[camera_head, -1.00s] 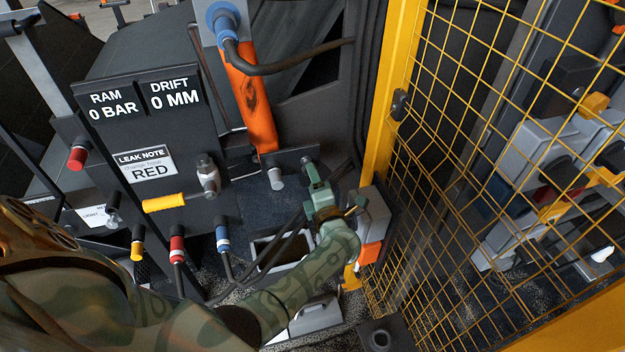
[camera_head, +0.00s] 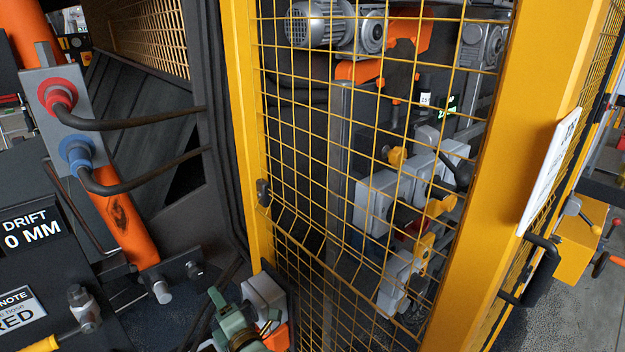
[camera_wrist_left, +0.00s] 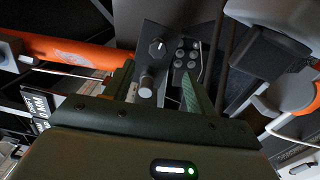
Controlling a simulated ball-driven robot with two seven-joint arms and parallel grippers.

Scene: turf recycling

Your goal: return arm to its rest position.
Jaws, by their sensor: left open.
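My left gripper (camera_head: 230,318) shows at the bottom of the head view, green, left of a grey box with an orange part (camera_head: 265,298). The rest of my left arm is cut off by the frame's lower edge. In the left wrist view the gripper (camera_wrist_left: 160,88) is open, its two green fingers apart with nothing held. A dark control box (camera_wrist_left: 165,58) with a knob and several round buttons shows beyond and between the fingers; I cannot tell how far off it is. My right gripper is in no view.
A yellow-framed mesh guard (camera_head: 240,130) stands close on the right of my gripper. Behind the mesh are grey boxes and a motor (camera_head: 320,25). An orange cylinder (camera_head: 125,230) with black hoses stands at the left. A black handle (camera_head: 540,270) is on the right yellow post.

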